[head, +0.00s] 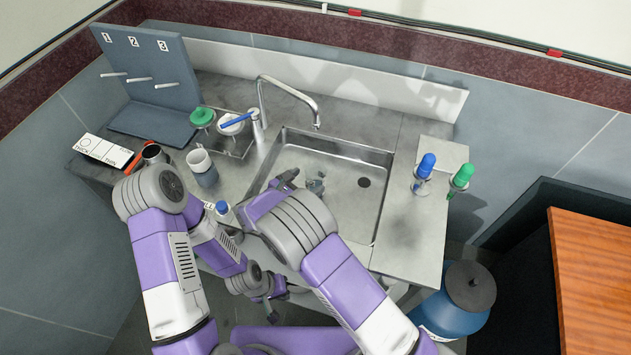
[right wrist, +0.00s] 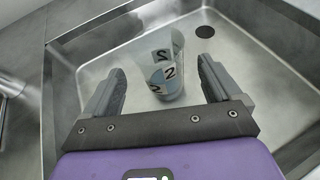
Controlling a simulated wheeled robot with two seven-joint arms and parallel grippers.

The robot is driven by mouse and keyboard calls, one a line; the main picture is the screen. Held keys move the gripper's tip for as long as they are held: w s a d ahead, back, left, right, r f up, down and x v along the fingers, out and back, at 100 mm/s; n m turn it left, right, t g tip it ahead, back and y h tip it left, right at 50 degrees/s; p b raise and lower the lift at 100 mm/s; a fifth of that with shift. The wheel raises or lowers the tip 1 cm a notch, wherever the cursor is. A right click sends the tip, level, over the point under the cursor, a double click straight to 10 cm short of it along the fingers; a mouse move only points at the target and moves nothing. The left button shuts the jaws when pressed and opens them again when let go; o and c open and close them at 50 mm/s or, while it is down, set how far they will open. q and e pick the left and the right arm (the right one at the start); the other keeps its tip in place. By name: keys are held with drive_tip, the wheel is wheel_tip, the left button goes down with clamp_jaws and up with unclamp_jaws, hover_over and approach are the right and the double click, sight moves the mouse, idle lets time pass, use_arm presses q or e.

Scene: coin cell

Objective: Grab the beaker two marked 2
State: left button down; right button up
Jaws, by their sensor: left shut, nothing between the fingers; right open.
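The clear beaker marked 2 (head: 316,185) stands in the sink basin, partly hidden by my right gripper in the head view. My right gripper (head: 303,181) is open at the sink. In the right wrist view its two fingers (right wrist: 161,66) appear on either side of the beaker with gaps. I cannot tell whether they are level with it. My left gripper (head: 271,303) is shut and empty, low in front of the counter.
The steel sink (head: 345,215) has a faucet (head: 285,90) at its back left. Blue (head: 424,170) and green (head: 461,179) capped items stand on the right. A blue drum (head: 450,310) stands below.

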sight(321, 172)
drive_tip(key=shift+x, duration=0.8)
drive_tip(key=x, duration=0.3)
drive_tip(key=b+x, duration=0.1)
drive_tip(key=x, duration=0.1)
drive_tip(key=shift+w+r, duration=0.15)
drive_tip(key=shift+r, duration=0.15)
drive_tip(key=c, duration=1.2)
drive_tip(key=shift+r, duration=0.1)
